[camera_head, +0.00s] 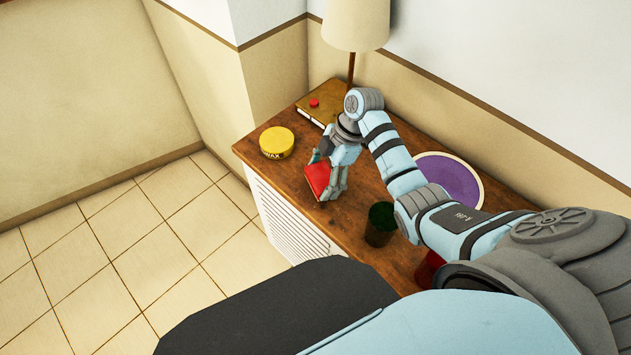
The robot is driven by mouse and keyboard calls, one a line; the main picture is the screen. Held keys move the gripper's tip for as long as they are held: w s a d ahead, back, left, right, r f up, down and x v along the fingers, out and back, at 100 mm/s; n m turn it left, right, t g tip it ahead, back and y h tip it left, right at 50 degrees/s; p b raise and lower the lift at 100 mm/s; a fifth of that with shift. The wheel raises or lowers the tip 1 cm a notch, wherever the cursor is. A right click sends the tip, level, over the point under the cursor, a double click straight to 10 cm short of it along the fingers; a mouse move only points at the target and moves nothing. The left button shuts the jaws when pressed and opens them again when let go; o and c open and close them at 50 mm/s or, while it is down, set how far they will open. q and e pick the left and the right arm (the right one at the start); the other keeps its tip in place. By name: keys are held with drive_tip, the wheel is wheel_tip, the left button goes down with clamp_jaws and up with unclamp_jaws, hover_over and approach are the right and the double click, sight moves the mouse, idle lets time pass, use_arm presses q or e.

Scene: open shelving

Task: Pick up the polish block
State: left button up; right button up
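A red block (317,178), which I take for the polish block, is near the front edge of the wooden cabinet top. My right gripper (327,173) reaches down over it from the right, with one finger at its far side and one at its near right side. The fingers appear closed on the block and cover part of it. I cannot tell whether the block touches the wood or is slightly above it. My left gripper is not in view.
A yellow wax tin (276,142) stands left of the gripper. Behind are a brown book (325,101) with a small red item (314,102) and a lamp (355,25). A dark green cup (380,222) and a purple plate (449,180) are to the right, near my arm.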

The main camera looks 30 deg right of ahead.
sight(322, 176)
drive_tip(key=c, duration=0.4)
wheel_tip(322, 176, up, 10)
drive_tip(key=p, duration=0.3)
drive_tip(key=shift+r+p, duration=0.2)
drive_tip(key=shift+p, duration=0.2)
drive_tip(key=shift+f, duration=0.15)
drive_tip(key=o, duration=0.7)
drive_tip(key=shift+c, duration=0.2)
drive_tip(key=c, duration=0.3)
